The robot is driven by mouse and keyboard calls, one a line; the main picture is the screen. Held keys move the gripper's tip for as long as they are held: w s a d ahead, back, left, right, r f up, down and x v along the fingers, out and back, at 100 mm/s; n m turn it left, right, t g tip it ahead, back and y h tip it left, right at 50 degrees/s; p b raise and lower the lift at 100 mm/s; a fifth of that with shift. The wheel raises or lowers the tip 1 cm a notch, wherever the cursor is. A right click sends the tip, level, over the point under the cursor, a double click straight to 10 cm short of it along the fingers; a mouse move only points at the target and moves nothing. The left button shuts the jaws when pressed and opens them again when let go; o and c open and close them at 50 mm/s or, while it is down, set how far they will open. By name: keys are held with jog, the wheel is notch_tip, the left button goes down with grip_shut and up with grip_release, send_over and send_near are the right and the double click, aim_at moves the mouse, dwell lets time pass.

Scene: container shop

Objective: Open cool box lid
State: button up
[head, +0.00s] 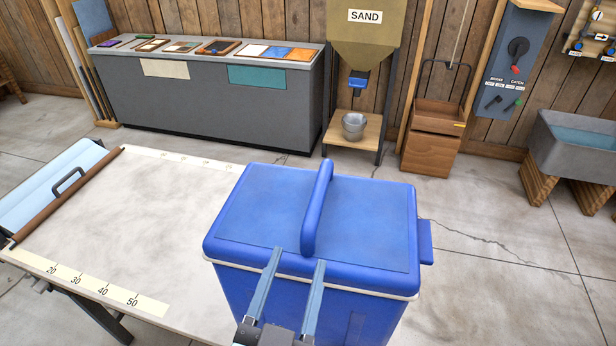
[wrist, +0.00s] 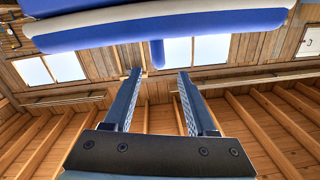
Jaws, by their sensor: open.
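The blue cool box (head: 300,300) stands in the foreground, with its lid (head: 255,210) shut and a white seam below the lid. A raised blue handle (head: 318,205) runs across the lid from front to back. My gripper (head: 299,257) is open and empty at the near side of the box, its fingertips overlapping the lid's near edge around the handle's near end. In the wrist view, my gripper (wrist: 158,74) is spread apart, and the blue and white edge of the cool box (wrist: 160,25) crosses the top. Contact with the box cannot be told.
A worktable with a ruler strip (head: 92,284) lies left of the box, its top mostly bare. A grey counter (head: 200,100), a sand hopper (head: 364,35) over a metal bucket (head: 354,126), a wooden box (head: 432,137) and a stone basin (head: 575,150) stand behind. Floor right of the box is clear.

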aim_at(316, 203)
jog(key=p+x, duration=0.5)
jog(key=x, duration=0.6)
jog(key=shift+d+r, duration=0.15)
jog(key=shift+d, duration=0.05)
jog(key=shift+w+d, duration=0.15)
jog(key=shift+w, duration=0.5)
grip_shut()
dwell(0.5)
